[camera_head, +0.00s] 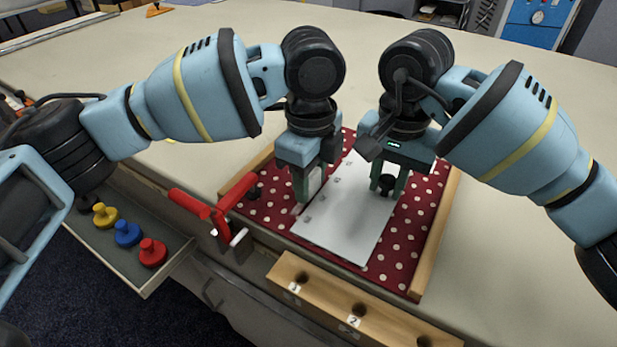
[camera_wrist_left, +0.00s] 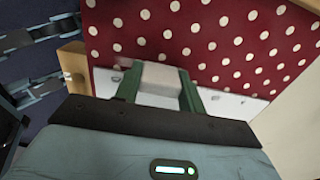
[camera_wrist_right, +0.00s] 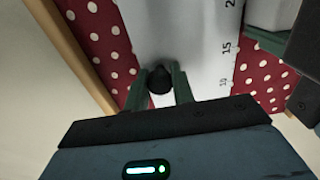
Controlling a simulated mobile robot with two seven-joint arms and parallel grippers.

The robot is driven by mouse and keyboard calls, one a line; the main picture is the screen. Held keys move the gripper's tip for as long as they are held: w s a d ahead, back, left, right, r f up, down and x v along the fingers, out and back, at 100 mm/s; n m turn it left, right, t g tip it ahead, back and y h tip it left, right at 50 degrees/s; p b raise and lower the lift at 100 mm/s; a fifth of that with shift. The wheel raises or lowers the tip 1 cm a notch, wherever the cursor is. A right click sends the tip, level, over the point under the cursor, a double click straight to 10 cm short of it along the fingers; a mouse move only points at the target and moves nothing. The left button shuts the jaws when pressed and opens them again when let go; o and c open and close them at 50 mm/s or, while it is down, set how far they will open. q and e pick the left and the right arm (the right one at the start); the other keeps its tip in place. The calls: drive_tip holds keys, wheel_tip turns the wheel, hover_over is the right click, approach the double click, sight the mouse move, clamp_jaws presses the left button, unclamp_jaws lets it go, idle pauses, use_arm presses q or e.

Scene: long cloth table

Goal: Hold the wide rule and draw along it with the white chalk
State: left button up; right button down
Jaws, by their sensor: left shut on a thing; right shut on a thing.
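The wide rule (camera_head: 345,225) is a flat white plate with printed numbers, lying on red cloth with white dots (camera_head: 400,255). My right gripper (camera_head: 388,187) is shut on the rule's black knob, which shows between its fingers in the right wrist view (camera_wrist_right: 160,82). The rule's face also shows there (camera_wrist_right: 190,45). My left gripper (camera_head: 307,190) is shut on the white chalk, a pale block between green fingers in the left wrist view (camera_wrist_left: 160,78). The chalk is beside the rule's left edge, low over the cloth. Whether its tip touches the cloth is hidden.
A wooden strip (camera_head: 435,235) borders the cloth on the right. A numbered wooden block with holes (camera_head: 325,305) stands at the front. A red clamp (camera_head: 222,212) is at the table's left edge, near a tray with yellow, blue and red knobs (camera_head: 128,235). The table right is clear.

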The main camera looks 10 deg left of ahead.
sight(328, 171)
use_arm(q)
drive_tip(key=shift+f, duration=0.1)
drive_tip(key=shift+w+d, duration=0.3)
drive_tip(key=shift+w, duration=0.65)
drive_tip(key=shift+w+d, duration=0.15)
drive_tip(key=shift+w, duration=0.35)
drive_tip(key=shift+w+d, duration=0.15)
drive_tip(key=shift+w, duration=0.35)
drive_tip(key=shift+w, duration=0.1)
drive_tip(key=shift+w+d, duration=0.35)
drive_tip(key=shift+w, duration=0.45)
drive_tip(key=shift+w, duration=0.1)
drive_tip(key=shift+w+d, duration=0.3)
drive_tip(key=shift+w, duration=0.55)
